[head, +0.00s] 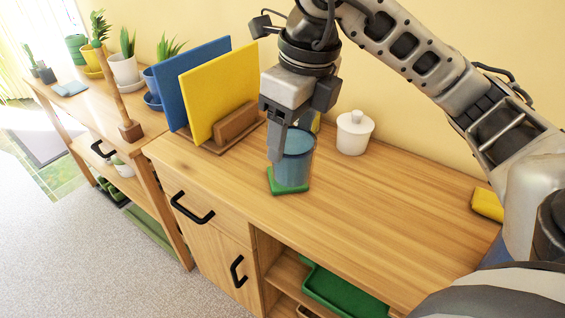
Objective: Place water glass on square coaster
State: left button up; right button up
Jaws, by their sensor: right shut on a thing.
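The water glass (291,170) is a blue-tinted see-through tumbler, upright at the middle of the wooden counter. The square coaster (290,192) is green and lies flat under the glass. The glass appears to be on or just above it; I cannot tell whether they touch. My right gripper (289,143) points down from above, shut on the glass, with one finger along its near left side. The other finger is mostly hidden behind the glass. My left gripper is not in view.
A white lidded jar (354,132) stands to the right behind the glass. Blue (190,75) and yellow (214,95) boards stand in a wooden rack to the left. A yellow item (488,204) lies at the right. The counter (375,210) is clear in front of it.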

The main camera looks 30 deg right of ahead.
jog(key=shift+w+d+f+p, duration=0.15)
jog(key=shift+w+d+f, duration=1.05)
jog(key=shift+w+f, duration=0.85)
jog(key=shift+w+d+f+p, duration=0.2)
jog(key=shift+w+d+f, duration=1)
jog(key=shift+w+f, duration=0.85)
jog(key=shift+w+d+f+p, duration=0.15)
jog(key=shift+w+d+f, duration=1.05)
jog(key=shift+w+f, duration=0.85)
jog(key=shift+s+f, duration=0.25)
jog(key=shift+s, duration=0.05)
jog(key=shift+f, duration=0.15)
jog(key=o, duration=1.7)
jog(key=shift+c, duration=0.2)
notch_tip(320, 180, up, 12)
jog(key=s, duration=0.1)
jog(key=shift+s+d, duration=0.35)
jog(key=shift+s, duration=0.05)
